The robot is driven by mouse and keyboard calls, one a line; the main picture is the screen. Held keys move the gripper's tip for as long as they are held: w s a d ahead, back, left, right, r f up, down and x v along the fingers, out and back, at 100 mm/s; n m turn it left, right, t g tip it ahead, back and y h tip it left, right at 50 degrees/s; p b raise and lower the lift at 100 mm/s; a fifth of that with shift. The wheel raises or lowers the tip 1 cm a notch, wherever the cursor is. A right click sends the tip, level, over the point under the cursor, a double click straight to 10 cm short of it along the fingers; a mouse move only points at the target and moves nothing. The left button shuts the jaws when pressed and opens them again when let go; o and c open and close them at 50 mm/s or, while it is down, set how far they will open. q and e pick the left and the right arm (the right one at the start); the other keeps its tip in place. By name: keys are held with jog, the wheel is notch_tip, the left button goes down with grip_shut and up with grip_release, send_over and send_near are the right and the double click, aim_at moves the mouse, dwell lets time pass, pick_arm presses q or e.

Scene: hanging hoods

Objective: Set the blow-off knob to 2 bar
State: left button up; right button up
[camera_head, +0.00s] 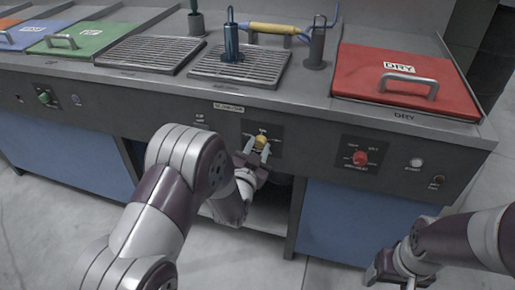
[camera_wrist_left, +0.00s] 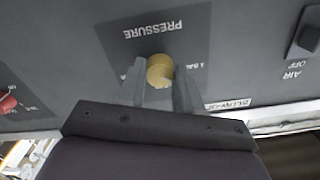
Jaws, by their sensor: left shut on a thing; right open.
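The yellow blow-off knob (camera_head: 261,141) sits on a dark dial plate on the front panel of the bench. My left gripper (camera_head: 257,150) is at the panel with its fingers on either side of the knob, shut on it. In the left wrist view the knob (camera_wrist_left: 160,70) is between the two grey fingertips (camera_wrist_left: 159,88), below the upside-down word PRESSURE (camera_wrist_left: 152,30). The knob's pointer and most of the scale marks are hidden or too small to read. My right gripper (camera_head: 398,272) is open and empty, low at the right, away from the panel.
A red knob (camera_head: 360,158) is to the right on the panel, with a white button (camera_head: 416,162) beyond it. The AIR OFF switch (camera_wrist_left: 308,38) is near the pressure dial. A red DRY lid (camera_head: 400,78) and grated trays (camera_head: 240,65) are on the bench top.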

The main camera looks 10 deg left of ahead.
pick_arm(q)
jog(key=m, duration=0.5)
jog(key=shift+m, duration=0.3)
jog(key=m, duration=0.5)
jog(key=shift+m, duration=0.4)
jog(key=o, duration=1)
jog(key=shift+o, duration=0.2)
jog(key=shift+p, duration=0.3)
jog(key=s+p, duration=0.2)
jog(key=s, duration=1)
jog(key=shift+s+a, duration=0.25)
jog(key=shift+s, duration=0.15)
